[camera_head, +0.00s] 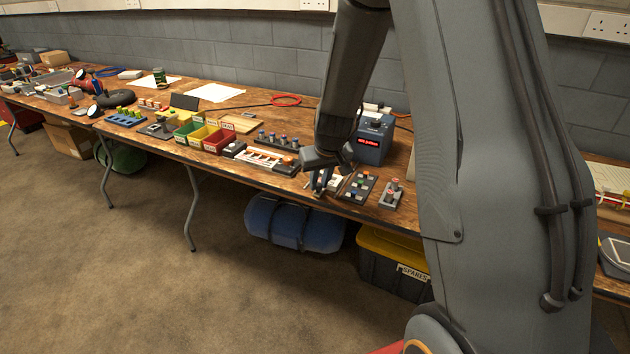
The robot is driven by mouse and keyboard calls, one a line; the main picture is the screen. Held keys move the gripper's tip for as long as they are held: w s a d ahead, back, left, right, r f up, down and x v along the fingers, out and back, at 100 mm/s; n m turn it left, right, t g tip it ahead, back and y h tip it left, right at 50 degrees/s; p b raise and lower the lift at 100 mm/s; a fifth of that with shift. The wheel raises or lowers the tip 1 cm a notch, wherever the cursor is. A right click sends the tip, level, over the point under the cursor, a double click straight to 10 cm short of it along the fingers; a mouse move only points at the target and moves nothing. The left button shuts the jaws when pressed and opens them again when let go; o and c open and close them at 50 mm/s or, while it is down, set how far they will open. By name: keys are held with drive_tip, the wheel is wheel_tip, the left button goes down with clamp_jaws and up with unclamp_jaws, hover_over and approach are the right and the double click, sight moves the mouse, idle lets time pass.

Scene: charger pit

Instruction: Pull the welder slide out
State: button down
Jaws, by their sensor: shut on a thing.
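My gripper (321,186) reaches down to the bench's front edge, in front of a blue-grey box with a red display (373,139). Its fingers are shut on a small part at a low dark unit with a pale top (336,183), which I take to be the welder and its slide. The slide itself is mostly hidden by the fingers and wrist. How far it stands out of the unit is too small to tell.
Right of my gripper are a dark board with coloured blocks (358,187) and a grey block with red-topped posts (391,194). Left are a white-and-orange rack (262,157) and coloured bins (217,138). A blue bundle (295,222) and a yellow-lidded crate (392,248) stand under the wooden bench.

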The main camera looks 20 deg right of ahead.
drive_tip(key=c, duration=1.6)
unclamp_jaws()
drive_tip(key=shift+v, duration=3.9)
